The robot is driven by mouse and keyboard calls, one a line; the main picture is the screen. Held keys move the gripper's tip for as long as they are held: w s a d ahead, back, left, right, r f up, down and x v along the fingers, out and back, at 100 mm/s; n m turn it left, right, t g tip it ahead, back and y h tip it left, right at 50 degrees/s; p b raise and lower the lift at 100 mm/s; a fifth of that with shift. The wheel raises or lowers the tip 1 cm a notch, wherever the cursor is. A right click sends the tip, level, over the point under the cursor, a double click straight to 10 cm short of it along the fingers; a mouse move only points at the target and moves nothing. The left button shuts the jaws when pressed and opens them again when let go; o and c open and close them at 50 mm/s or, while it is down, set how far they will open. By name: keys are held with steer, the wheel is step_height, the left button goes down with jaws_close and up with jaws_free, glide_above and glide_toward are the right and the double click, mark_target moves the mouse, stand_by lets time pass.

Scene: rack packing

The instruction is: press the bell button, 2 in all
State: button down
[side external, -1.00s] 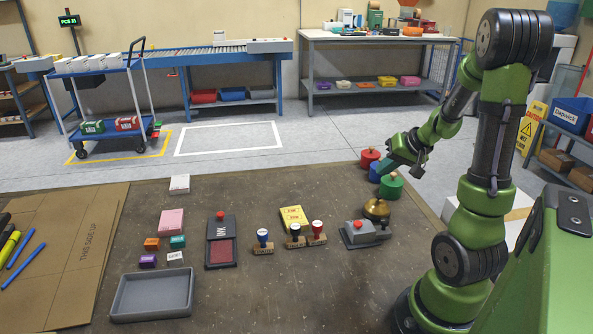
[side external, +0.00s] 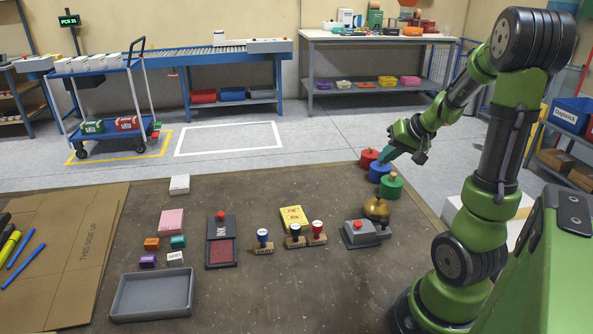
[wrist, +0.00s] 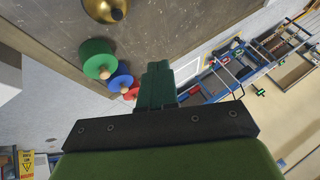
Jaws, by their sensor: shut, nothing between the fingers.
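A brass bell (side external: 376,208) with a dark knob on top stands near the right side of the table; it also shows cut off at the top of the wrist view (wrist: 106,8). Beside it, on the near left, is a grey box with a red button (side external: 357,231). My gripper (side external: 386,155) is above and behind the bell, near the coloured weights at the table's back right edge, clear of the bell and box. Its teal fingers (wrist: 158,85) are together with nothing between them.
Several stamps (side external: 263,243), an ink pad (side external: 221,252), small boxes and a grey tray (side external: 152,296) lie to the left. Bare table lies between them.

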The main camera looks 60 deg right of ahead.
steer(key=shift+f, duration=4.25)
steer(key=shift+f, duration=0.15)
steer(key=shift+f, duration=0.25)
steer(key=shift+f, duration=0.45)
steer(key=shift+r, duration=0.9)
steer(key=shift+r, duration=0.1)
steer(key=shift+r, duration=2.4)
